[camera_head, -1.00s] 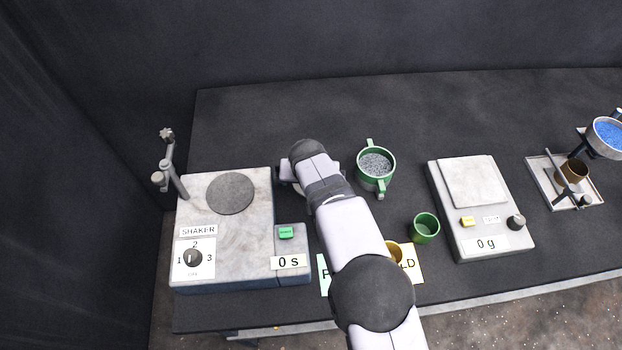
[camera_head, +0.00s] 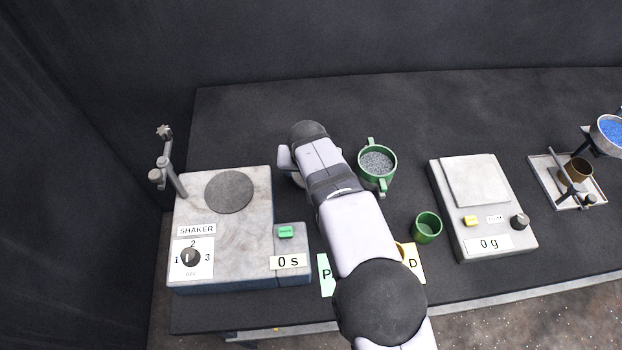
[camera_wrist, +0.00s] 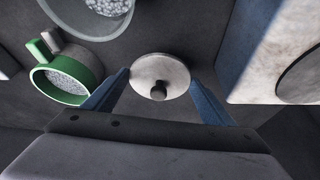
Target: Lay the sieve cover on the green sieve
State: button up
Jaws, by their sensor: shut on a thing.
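My gripper (camera_wrist: 158,76) is shut on the sieve cover (camera_wrist: 146,69), a round pale grey disc with a dark knob, held between two blue fingers in the wrist view. The green sieve (camera_wrist: 89,57) lies to the left of the cover there, apart from it, with grey granules inside. In the head view the green sieve (camera_head: 363,178) stands on the table just right of my arm, with its handles showing.
A shaker (camera_head: 225,245) with a round dark plate stands left of my arm. A green cup (camera_head: 427,228) and a scale (camera_head: 500,225) are to the right. A pale round vessel (camera_wrist: 70,18) with grey granules shows at the wrist view's top left. The table's back is clear.

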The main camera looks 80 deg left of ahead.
notch_tip(320, 180, up, 6)
jog(key=shift+r+b, duration=0.1)
jog(key=shift+b, duration=0.6)
jog(key=w+r+m+p, duration=0.1)
jog(key=w+r+p, duration=0.2)
jog(key=w+r, duration=0.5)
jog(key=w, duration=0.9)
jog(key=shift+a+p, duration=0.35)
jog(key=shift+a, duration=0.05)
jog(key=shift+w+d+f+n, duration=0.1)
jog(key=shift+d+n, duration=0.05)
jog(key=shift+n, duration=0.25)
jog(key=shift+f+p, duration=1.45)
jog(key=shift+f, duration=3.55)
jog(key=shift+f, duration=0.1)
